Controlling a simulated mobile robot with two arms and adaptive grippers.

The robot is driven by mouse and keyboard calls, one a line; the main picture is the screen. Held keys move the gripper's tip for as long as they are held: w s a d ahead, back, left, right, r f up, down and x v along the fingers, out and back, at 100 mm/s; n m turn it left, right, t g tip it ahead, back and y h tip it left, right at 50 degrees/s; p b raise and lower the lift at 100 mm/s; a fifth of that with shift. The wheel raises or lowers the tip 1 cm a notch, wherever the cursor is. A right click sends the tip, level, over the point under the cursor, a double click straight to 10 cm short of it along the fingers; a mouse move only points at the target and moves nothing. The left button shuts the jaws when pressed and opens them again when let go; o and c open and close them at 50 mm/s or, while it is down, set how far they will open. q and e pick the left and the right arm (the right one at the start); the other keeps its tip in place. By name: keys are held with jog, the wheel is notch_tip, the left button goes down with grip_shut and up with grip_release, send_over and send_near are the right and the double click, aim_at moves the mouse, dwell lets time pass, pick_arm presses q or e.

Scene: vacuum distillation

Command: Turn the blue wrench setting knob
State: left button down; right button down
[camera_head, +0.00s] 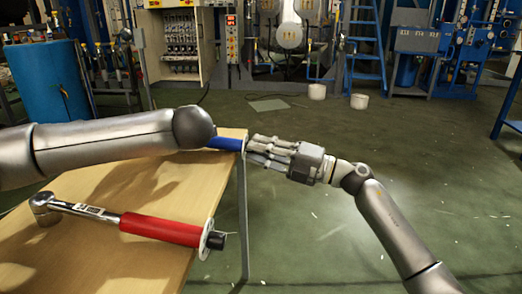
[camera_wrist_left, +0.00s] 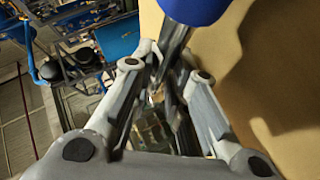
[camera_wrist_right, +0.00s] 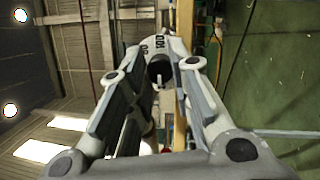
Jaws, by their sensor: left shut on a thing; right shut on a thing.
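The blue wrench shows in the head view as a short blue handle (camera_head: 226,143) at the table's far right corner; my left arm hides the rest. In the left wrist view its blue grip (camera_wrist_left: 195,8) is at the top, and my left gripper (camera_wrist_left: 165,68) is shut on the metal shaft (camera_wrist_left: 175,42) below it. My right gripper (camera_head: 250,149) is at the handle's right end, just past the table edge. In the right wrist view the dark setting knob (camera_wrist_right: 160,72) sits below a pale marked disc (camera_wrist_right: 160,48), between the fingers of my right gripper (camera_wrist_right: 153,66), shut on it.
A second wrench with a red handle (camera_head: 160,229) lies on the wooden table (camera_head: 120,268) in front of my left arm. Open green floor (camera_head: 320,225) lies right of the table. A blue barrel (camera_head: 48,85), cabinets and a blue ladder (camera_head: 365,50) stand further back.

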jog(key=c, duration=1.3)
grip_release()
jog(key=v, duration=1.2)
pick_arm(q)
jog(key=c, duration=1.3)
grip_release()
jog(key=shift+c, duration=0.2)
